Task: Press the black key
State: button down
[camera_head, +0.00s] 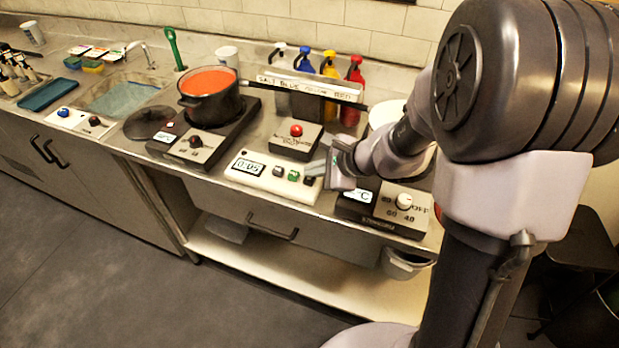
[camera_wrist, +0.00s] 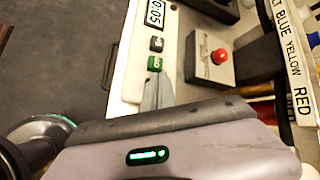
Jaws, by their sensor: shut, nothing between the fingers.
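A white timer box (camera_head: 247,180) with a display reading 0:05 stands on the counter in the head view. It carries a row of small keys: a greyish one nearest the display, a green key (camera_head: 293,175), and a dark key that looks black (camera_head: 308,181) at the right end. My gripper (camera_head: 316,168) is shut and empty, its tips just above or at the dark key; whether they touch cannot be told. In the wrist view the green key (camera_wrist: 155,63) and display (camera_wrist: 153,13) show beside my gripper (camera_wrist: 157,88), and the end key is hidden behind the fingers.
A box with a red button (camera_head: 296,131) stands just behind the timer. A dial unit (camera_head: 402,207) is to the right, under my arm. A pot of red liquid (camera_head: 210,95) sits on a burner to the left; its long handle reaches over the counter behind.

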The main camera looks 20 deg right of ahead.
aim_at(313, 180)
jog(key=shift+f+b, duration=0.4)
jog(key=shift+b, duration=0.05)
dwell(0.4)
jog(key=shift+r, duration=0.15)
jog(key=shift+r+p, duration=0.65)
jog(key=shift+r, duration=0.05)
notch_tip(313, 180, up, 5)
jog(key=p, duration=0.4)
jog(key=shift+r, duration=0.1)
dwell(0.5)
